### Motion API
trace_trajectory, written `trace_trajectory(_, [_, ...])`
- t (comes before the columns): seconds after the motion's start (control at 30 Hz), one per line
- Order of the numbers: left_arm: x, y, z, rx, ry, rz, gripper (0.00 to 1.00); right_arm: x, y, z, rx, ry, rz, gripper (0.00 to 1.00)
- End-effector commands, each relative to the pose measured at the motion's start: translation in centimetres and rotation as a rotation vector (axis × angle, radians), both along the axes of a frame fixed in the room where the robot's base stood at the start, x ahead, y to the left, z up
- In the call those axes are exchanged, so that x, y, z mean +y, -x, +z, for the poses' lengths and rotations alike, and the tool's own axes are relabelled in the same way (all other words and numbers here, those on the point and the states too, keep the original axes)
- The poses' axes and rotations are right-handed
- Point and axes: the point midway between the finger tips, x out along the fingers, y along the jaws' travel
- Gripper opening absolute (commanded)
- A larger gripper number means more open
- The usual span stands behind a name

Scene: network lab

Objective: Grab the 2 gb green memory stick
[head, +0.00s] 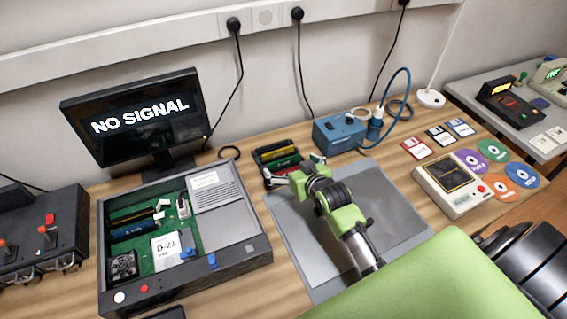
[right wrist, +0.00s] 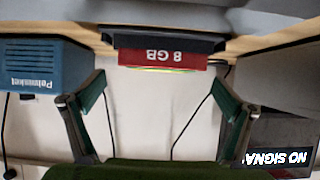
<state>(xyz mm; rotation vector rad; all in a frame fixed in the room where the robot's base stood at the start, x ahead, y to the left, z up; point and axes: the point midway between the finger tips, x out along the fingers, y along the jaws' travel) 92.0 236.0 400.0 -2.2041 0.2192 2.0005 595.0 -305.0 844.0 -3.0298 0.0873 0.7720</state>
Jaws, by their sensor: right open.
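A small dark rack of memory sticks stands at the back middle of the table. In the head view its sticks show yellow, red (head: 280,155) and green (head: 287,163) edges; the labels are too small to read there. My right gripper (head: 294,169) is open and empty at the near side of the rack. In the right wrist view, which looks upside down, a red stick marked 8 GB (right wrist: 160,56) lies ahead, between the open fingers (right wrist: 160,82). A thin yellow-green edge shows along it. No 2 GB label is readable. My left gripper is out of view.
A blue power box (head: 340,132) with a cable stands right of the rack; it also shows in the right wrist view (right wrist: 48,65). An open computer case (head: 258,250) and a monitor (head: 135,118) stand left. A grey mat (head: 395,200) lies under my right arm.

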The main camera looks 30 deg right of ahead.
Motion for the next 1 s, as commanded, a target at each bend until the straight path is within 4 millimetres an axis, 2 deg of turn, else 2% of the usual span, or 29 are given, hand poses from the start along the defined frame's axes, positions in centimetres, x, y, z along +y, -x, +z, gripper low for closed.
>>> trace_trajectory(0.1, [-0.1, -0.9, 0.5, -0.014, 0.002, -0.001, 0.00, 0.1, -1.4, -0.9, 0.001, -0.001, 0.000, 0.97])
trace_trajectory(0.3, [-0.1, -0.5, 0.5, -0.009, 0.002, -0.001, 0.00, 0.0, -3.1, -2.0, 0.000, 0.000, 0.001, 0.97])
trace_trajectory(0.6, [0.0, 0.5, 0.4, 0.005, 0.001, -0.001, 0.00, 0.0, -3.4, -2.2, -0.001, 0.000, 0.001, 0.97])
trace_trajectory(0.63, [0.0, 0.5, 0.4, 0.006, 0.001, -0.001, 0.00, 0.0, -3.4, -2.2, -0.001, 0.000, 0.001, 0.92])
trace_trajectory(0.73, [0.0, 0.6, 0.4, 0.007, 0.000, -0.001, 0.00, 0.0, -3.4, -2.2, 0.000, 0.000, 0.001, 0.66])
trace_trajectory(0.77, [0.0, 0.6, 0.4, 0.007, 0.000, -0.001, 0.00, 0.0, -3.4, -2.2, 0.000, 0.000, 0.001, 0.61])
trace_trajectory(1.0, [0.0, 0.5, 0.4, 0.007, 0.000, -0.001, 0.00, 0.0, -3.4, -2.2, 0.000, 0.000, 0.001, 0.61])
